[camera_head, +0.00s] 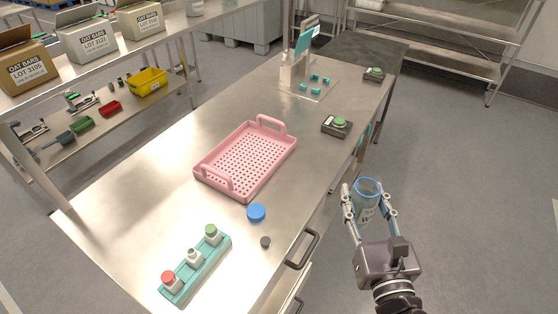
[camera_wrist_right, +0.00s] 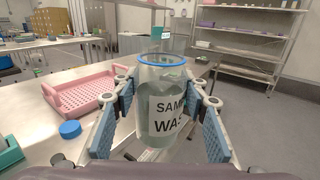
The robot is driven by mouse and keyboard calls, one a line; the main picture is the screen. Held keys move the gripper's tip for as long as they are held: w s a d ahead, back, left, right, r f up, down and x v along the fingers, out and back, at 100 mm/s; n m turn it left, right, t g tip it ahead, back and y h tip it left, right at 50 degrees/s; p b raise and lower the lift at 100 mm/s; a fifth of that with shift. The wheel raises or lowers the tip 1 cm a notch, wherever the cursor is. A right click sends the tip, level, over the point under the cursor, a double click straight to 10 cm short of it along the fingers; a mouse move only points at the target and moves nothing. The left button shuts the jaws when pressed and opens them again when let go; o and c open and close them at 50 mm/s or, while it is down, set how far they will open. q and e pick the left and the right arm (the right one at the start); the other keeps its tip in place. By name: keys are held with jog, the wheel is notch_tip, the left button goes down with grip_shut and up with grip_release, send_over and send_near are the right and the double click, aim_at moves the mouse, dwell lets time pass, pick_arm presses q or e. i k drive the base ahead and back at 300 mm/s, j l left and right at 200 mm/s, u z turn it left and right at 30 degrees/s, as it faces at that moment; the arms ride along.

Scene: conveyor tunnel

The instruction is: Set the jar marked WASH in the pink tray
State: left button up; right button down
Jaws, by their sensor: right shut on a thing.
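The jar (camera_head: 366,196) is clear glass with a blue rim and no lid on it. In the right wrist view its label (camera_wrist_right: 168,118) reads "SAM..." and "WAS...", with the rest cut off by its curve. My right gripper (camera_head: 370,215) is shut on the jar's sides and holds it upright, off the table's right edge over the floor. The pink tray (camera_head: 245,160) is perforated, has two raised handles and stands empty on the steel table; it also shows in the right wrist view (camera_wrist_right: 82,92). My left gripper is in neither view.
A blue lid (camera_head: 256,213) and a small dark knob (camera_head: 265,241) lie between the tray and table edge. A teal rack (camera_head: 196,268) with small capped bottles is at the near end. A green-button box (camera_head: 337,126) stands right of the tray. Drawer handles (camera_head: 302,250) stick out from the table's side.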

aim_at(265, 152)
jog(key=l+u, duration=0.25)
jog(key=l, duration=0.35)
jog(key=l+u, duration=0.3)
jog(key=l, duration=0.3)
jog(key=u, duration=0.65)
